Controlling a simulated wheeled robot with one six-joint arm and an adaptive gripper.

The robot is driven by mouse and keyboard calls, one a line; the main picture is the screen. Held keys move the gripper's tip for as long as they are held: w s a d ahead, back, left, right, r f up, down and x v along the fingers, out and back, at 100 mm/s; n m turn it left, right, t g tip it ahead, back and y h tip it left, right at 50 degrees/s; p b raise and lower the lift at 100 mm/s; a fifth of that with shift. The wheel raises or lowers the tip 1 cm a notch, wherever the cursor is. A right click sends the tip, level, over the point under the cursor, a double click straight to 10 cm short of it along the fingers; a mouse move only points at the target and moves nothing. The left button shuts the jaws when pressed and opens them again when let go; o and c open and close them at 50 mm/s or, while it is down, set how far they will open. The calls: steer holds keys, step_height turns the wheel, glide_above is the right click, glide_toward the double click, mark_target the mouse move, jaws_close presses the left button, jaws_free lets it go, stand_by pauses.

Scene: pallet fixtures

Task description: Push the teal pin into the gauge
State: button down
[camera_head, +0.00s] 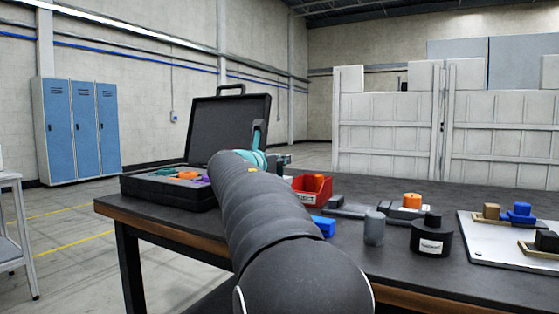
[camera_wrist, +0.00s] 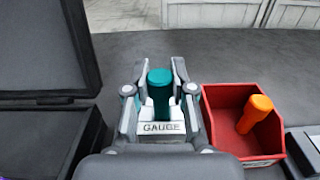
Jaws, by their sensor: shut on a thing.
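In the wrist view my gripper (camera_wrist: 159,72) is shut on the teal pin (camera_wrist: 159,88), with one finger on each side of it. The pin looks upright. The gauge (camera_wrist: 163,128), a pale block lettered GAUGE, sits between the fingers right by the pin's lower part. The pin's lower end is hidden, so I cannot tell how deep it sits in the gauge. In the head view my arm covers the pin and gauge, and only a bit of my gripper (camera_head: 283,160) shows beyond it.
A red bin (camera_wrist: 216,125) holding an orange pin (camera_wrist: 255,113) stands close on the right. An open black case (camera_head: 228,128) stands on the left. Farther right on the table (camera_head: 330,262) are a grey cylinder (camera_head: 374,229), a black round fixture (camera_head: 432,238) and a pale board (camera_head: 490,250).

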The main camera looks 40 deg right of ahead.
steer(key=shift+f, duration=0.35)
steer(key=c, duration=0.5)
jaws_free()
step_height(320, 180, up, 7)
steer(key=p, duration=0.6)
steer(key=shift+f, duration=0.1)
steer(key=shift+r, duration=1.15)
